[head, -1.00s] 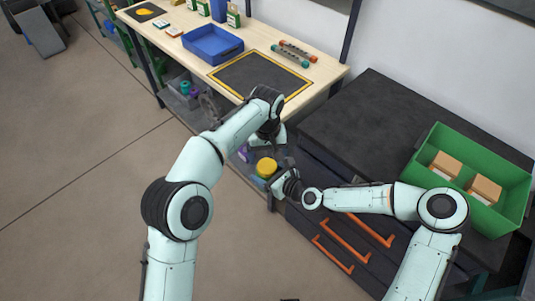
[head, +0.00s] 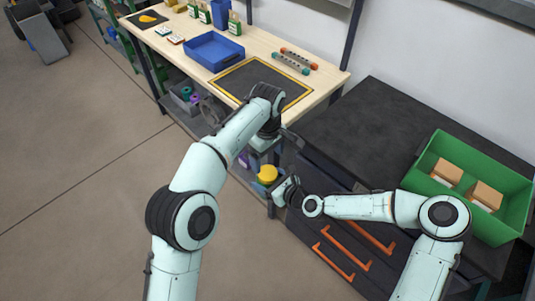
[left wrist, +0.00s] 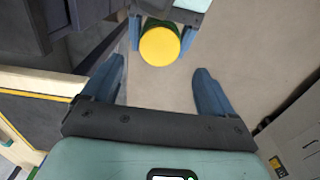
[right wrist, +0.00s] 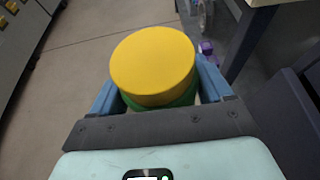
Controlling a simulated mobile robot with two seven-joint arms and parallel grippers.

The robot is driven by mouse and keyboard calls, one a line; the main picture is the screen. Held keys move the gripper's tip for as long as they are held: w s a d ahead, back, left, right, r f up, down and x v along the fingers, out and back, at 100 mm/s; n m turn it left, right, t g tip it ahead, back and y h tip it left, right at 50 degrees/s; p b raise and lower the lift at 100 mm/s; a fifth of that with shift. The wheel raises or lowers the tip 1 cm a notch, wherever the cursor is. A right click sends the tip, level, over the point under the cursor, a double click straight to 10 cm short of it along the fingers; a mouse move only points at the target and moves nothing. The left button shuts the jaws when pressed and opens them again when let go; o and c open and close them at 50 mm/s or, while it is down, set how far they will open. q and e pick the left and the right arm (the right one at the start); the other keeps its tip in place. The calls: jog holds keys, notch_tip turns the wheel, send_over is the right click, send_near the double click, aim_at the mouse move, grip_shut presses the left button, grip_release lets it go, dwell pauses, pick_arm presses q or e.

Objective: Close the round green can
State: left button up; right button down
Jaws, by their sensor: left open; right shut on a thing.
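The round green can (right wrist: 184,98) has a yellow round lid (right wrist: 153,62) at its top; whether the lid is fully seated I cannot tell. The lid shows in the head view (head: 267,174) and the left wrist view (left wrist: 160,46). My right gripper (right wrist: 158,88) is shut around the can's green side, below the lid. It is in front of the workbench end in the head view (head: 277,187). My left gripper (left wrist: 160,72) is open and empty, with the lid beyond its fingertips. In the head view its fingers are mostly hidden by its arm.
A wooden workbench (head: 322,82) with a blue tray (head: 213,48) and a yellow-edged dark mat (head: 262,80) stands behind. A dark drawer cabinet (head: 375,125) stands right, bearing a green crate (head: 440,150) with cardboard boxes. Purple items sit on the bench's lower shelf. Open floor lies left.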

aim_at(268, 173)
pick_arm(q)
notch_tip(268, 173, down, 8)
jog(key=shift+r, duration=0.2)
dwell(0.3)
jog(key=c, duration=1.1)
jog(key=o, duration=1.2)
jog(key=shift+r, duration=0.1)
jog(key=shift+r, duration=2.2)
